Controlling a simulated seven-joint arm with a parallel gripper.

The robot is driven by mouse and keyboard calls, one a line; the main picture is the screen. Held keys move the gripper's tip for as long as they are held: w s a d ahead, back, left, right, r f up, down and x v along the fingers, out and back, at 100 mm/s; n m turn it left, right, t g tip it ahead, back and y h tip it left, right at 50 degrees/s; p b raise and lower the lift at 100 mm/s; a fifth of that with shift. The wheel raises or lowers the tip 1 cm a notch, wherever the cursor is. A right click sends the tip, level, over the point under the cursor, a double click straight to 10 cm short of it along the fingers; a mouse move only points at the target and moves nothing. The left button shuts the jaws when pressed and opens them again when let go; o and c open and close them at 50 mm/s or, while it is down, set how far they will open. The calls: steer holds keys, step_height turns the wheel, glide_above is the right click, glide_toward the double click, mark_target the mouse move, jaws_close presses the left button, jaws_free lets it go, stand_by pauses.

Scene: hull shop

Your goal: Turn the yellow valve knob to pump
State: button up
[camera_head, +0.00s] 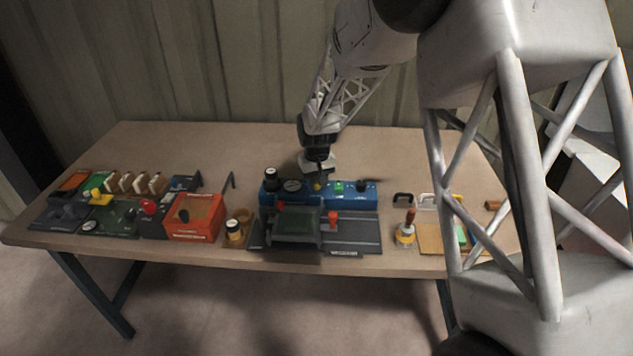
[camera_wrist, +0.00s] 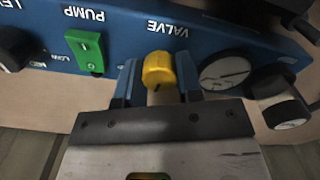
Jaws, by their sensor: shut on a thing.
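The yellow valve knob (camera_wrist: 158,70) is on the blue panel (camera_wrist: 215,40), beside the upside-down word VALVE. My gripper (camera_wrist: 157,82) has one finger on each side of the knob and is shut on it. A dark mark shows on the knob's edge nearest my gripper; I cannot read its setting. The word PUMP stands over a green rocker switch (camera_wrist: 86,52) to the left in the wrist view. In the head view my gripper (camera_head: 318,178) reaches down to the blue panel (camera_head: 352,200) from behind, mostly covering the knob (camera_head: 317,187).
A round gauge (camera_wrist: 225,72) and a black knob with a white face (camera_wrist: 287,110) sit close to the right of my gripper in the wrist view. An orange bin (camera_head: 195,218) and a dark vise-like fixture (camera_head: 295,225) stand on the table. The table's back is clear.

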steer(key=m, duration=0.5)
steer(key=shift+m, duration=0.3)
steer(key=m, duration=0.5)
stand_by(0.4)
steer(key=o, duration=0.9)
steer(key=shift+r, duration=0.1)
steer(key=shift+r, duration=3.85)
